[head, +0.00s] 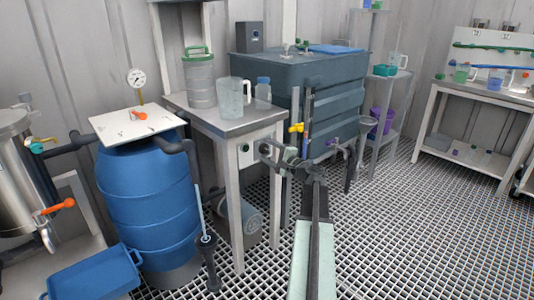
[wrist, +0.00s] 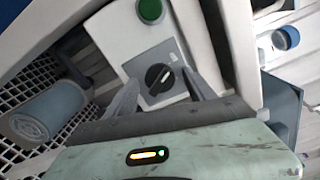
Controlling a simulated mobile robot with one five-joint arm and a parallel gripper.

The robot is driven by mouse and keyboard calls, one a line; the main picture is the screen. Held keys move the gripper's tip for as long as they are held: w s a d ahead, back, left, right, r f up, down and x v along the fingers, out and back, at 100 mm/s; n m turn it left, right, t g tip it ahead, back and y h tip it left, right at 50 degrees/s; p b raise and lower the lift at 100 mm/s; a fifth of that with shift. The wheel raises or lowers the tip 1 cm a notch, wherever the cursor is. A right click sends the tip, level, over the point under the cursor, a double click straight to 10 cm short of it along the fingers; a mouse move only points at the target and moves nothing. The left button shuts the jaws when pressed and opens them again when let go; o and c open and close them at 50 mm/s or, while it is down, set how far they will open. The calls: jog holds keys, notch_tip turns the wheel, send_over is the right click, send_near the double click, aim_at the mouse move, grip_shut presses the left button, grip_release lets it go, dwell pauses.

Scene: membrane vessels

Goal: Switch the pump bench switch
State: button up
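The pump bench switch is a black rotary knob (wrist: 158,79) with a pale pointer line, on a light switch box (wrist: 140,45) below a green round button (wrist: 150,11). In the head view the switch box (head: 246,153) is on the front of the steel-topped bench (head: 222,122), and the knob is hard to make out. My gripper (wrist: 161,82) is open in the wrist view, with one finger on each side of the knob. I cannot tell whether either finger touches it. In the head view my gripper (head: 266,154) is right beside the switch box.
A grey cylinder (head: 240,222) lies under the bench. A clear jug (head: 231,98) and a green-handled canister (head: 199,78) stand on it. A blue barrel (head: 150,200) is to the left and a dark tank (head: 335,85) behind. The grated floor at right is clear.

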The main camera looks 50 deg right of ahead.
jog(key=shift+s, duration=0.1)
jog(key=s, duration=0.7)
jog(key=shift+s+a, duration=0.3)
